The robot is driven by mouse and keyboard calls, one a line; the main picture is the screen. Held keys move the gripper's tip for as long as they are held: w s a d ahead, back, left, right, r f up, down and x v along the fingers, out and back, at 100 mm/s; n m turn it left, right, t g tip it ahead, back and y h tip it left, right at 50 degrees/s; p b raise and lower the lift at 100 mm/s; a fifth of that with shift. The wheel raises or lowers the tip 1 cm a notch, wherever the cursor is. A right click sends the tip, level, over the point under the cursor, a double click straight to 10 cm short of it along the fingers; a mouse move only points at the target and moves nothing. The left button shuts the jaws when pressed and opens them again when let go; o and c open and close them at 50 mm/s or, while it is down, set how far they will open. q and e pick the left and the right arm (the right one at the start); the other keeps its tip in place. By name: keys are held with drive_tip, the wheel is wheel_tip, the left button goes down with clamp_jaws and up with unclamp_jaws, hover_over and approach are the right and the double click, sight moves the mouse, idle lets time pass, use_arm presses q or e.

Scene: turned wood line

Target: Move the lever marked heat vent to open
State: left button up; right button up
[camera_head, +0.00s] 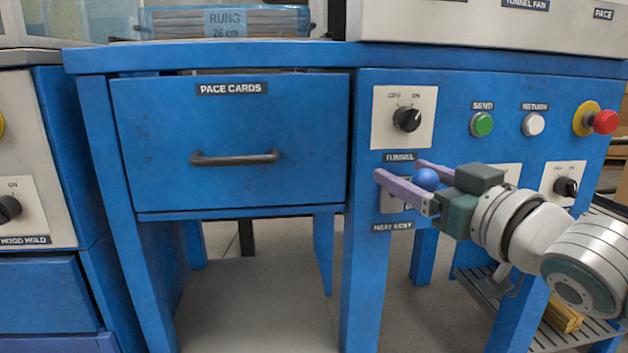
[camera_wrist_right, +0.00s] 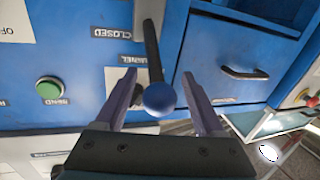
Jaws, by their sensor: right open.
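The heat vent lever shows in the right wrist view as a dark rod ending in a blue ball knob (camera_wrist_right: 159,99). Its knob also shows in the head view (camera_head: 425,179), above the "HEAT VENT" label (camera_head: 393,227) on the blue panel. A "CLOSED" label (camera_wrist_right: 111,33) is beside the rod in the wrist view. My right gripper (camera_head: 400,170) is open, its purple fingers on either side of the knob. In the wrist view the knob lies between the fingers (camera_wrist_right: 160,76) with a gap on each side. The lever's plate is partly hidden by a finger.
A black rotary switch (camera_head: 407,119), a green button (camera_head: 481,124), a white button (camera_head: 533,124) and a red stop button (camera_head: 604,122) are on the same panel. A "PACE CARDS" drawer (camera_head: 232,135) is shut at the left. Floor space below it is clear.

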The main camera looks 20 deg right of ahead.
drive_tip(key=shift+w, duration=0.2)
clamp_jaws()
idle(0.5)
idle(0.9)
